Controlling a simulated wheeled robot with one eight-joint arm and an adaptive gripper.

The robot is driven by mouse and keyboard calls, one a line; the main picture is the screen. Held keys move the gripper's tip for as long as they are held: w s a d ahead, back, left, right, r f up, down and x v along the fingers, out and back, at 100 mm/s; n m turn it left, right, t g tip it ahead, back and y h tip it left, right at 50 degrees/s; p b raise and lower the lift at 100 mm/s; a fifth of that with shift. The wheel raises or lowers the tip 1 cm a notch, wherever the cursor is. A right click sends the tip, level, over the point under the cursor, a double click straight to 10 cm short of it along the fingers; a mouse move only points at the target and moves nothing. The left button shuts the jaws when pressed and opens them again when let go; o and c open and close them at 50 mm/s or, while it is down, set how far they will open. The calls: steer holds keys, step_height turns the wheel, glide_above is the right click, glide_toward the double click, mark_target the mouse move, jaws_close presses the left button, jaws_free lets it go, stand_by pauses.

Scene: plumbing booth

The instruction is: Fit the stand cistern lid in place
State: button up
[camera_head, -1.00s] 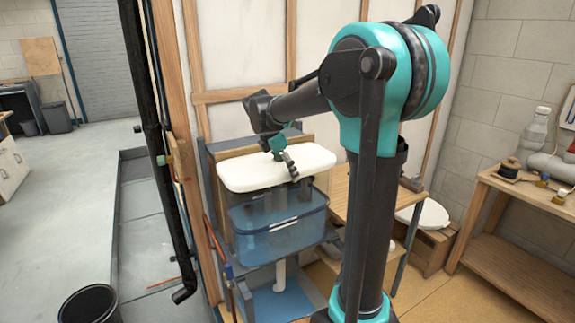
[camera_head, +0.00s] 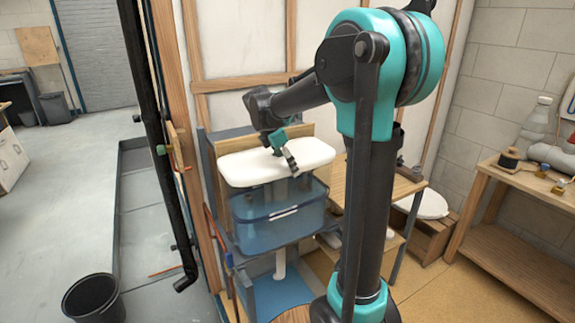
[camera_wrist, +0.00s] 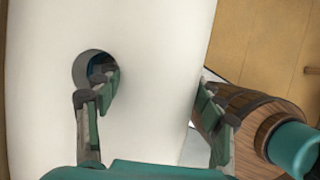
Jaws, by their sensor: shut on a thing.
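The white cistern lid (camera_head: 240,170) is a flat rounded slab, held roughly level above the translucent blue cistern (camera_head: 262,226). A gap shows between them, with inner fittings visible in it. My gripper (camera_head: 283,152) is shut on the lid, right of its middle. In the wrist view, the lid (camera_wrist: 150,60) fills much of the picture and has a round hole (camera_wrist: 80,68). One side of my gripper (camera_wrist: 155,108) reaches to this hole and the other lies by the lid's right edge. The fingertips' exact contact is partly hidden.
The cistern sits on a blue-grey stand (camera_head: 245,258) against the panelled wall. A wooden bench (camera_head: 405,188) and a white toilet seat (camera_head: 425,204) are to the right. A black pipe (camera_head: 160,150) and a black bucket (camera_head: 95,298) are at left.

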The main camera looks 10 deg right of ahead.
steer(key=shift+f, duration=0.1)
steer(key=o, duration=2)
steer(key=shift+c, duration=0.2)
steer(key=shift+a, duration=0.1)
steer(key=v, duration=1.2)
steer(key=shift+s, duration=0.1)
